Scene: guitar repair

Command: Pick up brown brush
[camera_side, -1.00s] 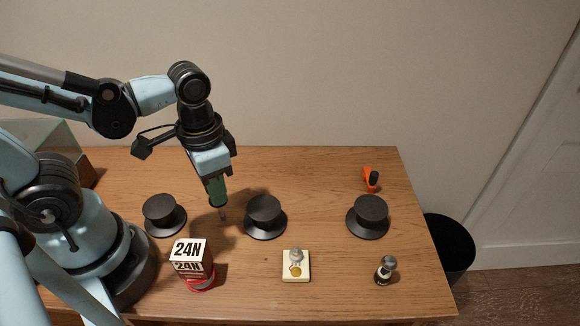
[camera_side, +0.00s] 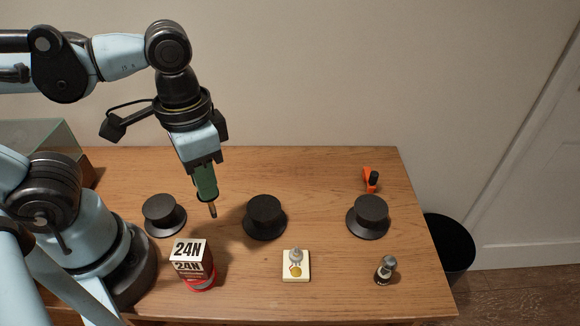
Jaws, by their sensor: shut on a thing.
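My gripper (camera_side: 205,188) points down above the back left part of the table (camera_side: 320,180), with green fingers close together. It is shut on a slim thing, which I take to be the brown brush (camera_side: 212,210). Only a short brownish-grey lower end shows below the fingers; the rest is hidden by them. The held thing is nearly upright, slightly tilted, and appears to be clear of the tabletop. It hangs between the left and middle black round stands.
Black round stands are at left (camera_side: 163,214), middle (camera_side: 265,216) and right (camera_side: 368,215). A 24N box (camera_side: 188,258) with a red ring (camera_side: 203,286), a cream block (camera_side: 296,275) and a small dark bottle (camera_side: 385,270) sit in front. An orange tool (camera_side: 367,178) lies back right.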

